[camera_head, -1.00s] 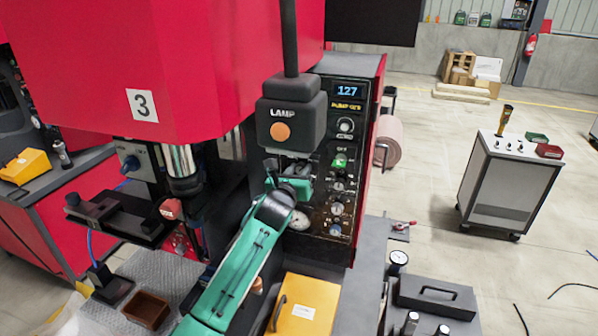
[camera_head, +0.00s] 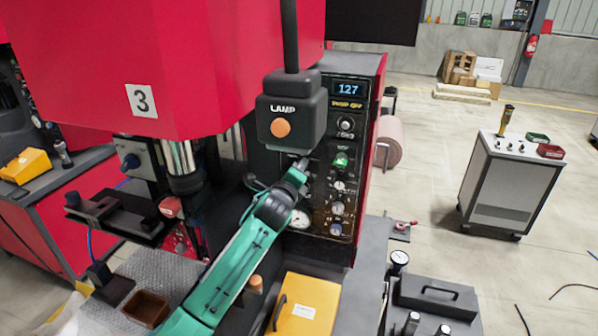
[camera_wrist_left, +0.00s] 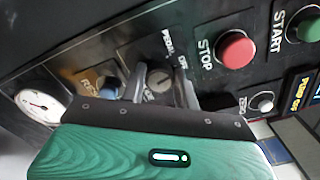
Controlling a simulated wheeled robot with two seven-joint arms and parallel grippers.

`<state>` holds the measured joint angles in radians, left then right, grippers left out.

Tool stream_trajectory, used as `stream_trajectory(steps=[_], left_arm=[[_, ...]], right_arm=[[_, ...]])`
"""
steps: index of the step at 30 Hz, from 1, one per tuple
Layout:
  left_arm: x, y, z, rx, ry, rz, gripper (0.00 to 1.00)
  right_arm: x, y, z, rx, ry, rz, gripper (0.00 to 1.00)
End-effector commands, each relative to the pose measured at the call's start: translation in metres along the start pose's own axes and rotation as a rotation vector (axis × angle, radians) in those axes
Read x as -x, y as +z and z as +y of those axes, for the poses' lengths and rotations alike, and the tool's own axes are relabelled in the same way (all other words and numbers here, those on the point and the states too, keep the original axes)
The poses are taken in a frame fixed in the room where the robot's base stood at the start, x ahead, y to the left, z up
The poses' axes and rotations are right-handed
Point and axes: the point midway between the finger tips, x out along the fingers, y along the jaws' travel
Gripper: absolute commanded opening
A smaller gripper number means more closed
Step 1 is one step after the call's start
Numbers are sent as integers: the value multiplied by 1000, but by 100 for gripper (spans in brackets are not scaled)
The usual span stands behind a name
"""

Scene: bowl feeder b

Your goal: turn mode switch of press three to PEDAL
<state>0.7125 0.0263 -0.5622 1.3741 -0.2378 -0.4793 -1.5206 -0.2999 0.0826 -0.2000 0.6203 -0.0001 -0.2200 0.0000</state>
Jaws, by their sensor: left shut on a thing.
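Press three (camera_head: 240,60) is the red machine with the 3 sign (camera_head: 141,101). Its black control panel (camera_head: 352,112) faces me behind the hanging LAMP box (camera_head: 291,115). The mode switch (camera_wrist_left: 159,83) is a grey round knob in the left wrist view, with the words PEDAL and OFF beside it. My left gripper (camera_wrist_left: 160,76) has its two dark fingers on either side of this knob, shut on it. In the head view my left gripper (camera_head: 302,164) is at the panel just below the lamp box, and the knob is hidden there. The knob's setting is hard to tell. My right gripper is not in view.
A red STOP button (camera_wrist_left: 235,50), a green START button (camera_wrist_left: 308,27), a blue button (camera_wrist_left: 107,90) and a white gauge (camera_wrist_left: 40,105) surround the knob. The lamp box hangs close above my gripper. A yellow box (camera_head: 308,304) stands below the panel.

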Motion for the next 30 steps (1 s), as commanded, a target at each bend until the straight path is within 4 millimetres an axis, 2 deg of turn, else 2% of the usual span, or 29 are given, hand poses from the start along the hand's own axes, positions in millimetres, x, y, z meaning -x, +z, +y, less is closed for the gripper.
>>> stream_trajectory(steps=[15, 30], left_arm=[[0, -1, 4, 417, 3, 0, 8], [0, -1, 4, 553, 4, 0, 8]], right_arm=[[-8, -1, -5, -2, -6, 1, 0], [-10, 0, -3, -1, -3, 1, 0]])
